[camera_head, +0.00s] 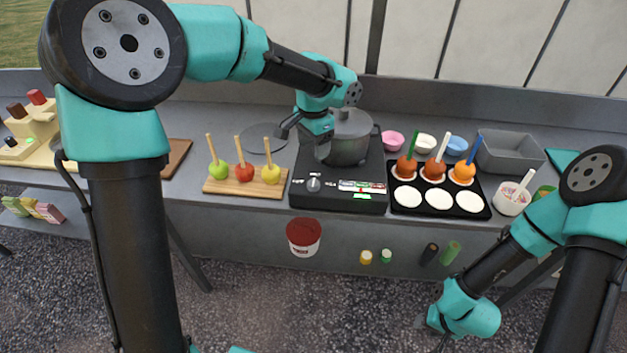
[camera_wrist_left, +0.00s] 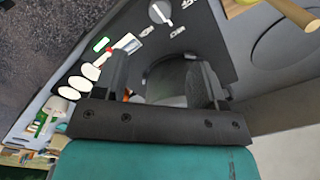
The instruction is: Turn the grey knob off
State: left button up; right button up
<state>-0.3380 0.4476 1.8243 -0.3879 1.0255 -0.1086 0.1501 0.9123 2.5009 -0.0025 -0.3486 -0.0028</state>
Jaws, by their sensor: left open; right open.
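The grey knob (camera_head: 313,184) sits at the front left of the black hot plate (camera_head: 300,203), with a light pointer line on its face. It also shows at the top of the left wrist view (camera_wrist_left: 160,11). A green indicator shows on the hot plate's front panel. My left gripper (camera_head: 303,138) is open and empty above the hot plate's back left, beside the grey pot (camera_head: 350,150) and apart from the knob. My right gripper (camera_head: 432,335) is low at the bottom of the head view, over the ground in front of the counter; its fingers are barely visible.
Dipped apples on a wooden board (camera_head: 215,187) stand left of the hot plate. A black tray (camera_head: 437,211) with white discs and orange apples stands right of it. A grey bin (camera_head: 510,150) is at the back right. Open counter lies behind the apples.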

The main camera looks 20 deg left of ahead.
aim_at(314, 182)
pick_arm(q)
notch_tip(314, 182, down, 13)
jog(key=shift+f, duration=0.1)
dwell(0.4)
jog(key=c, duration=0.9)
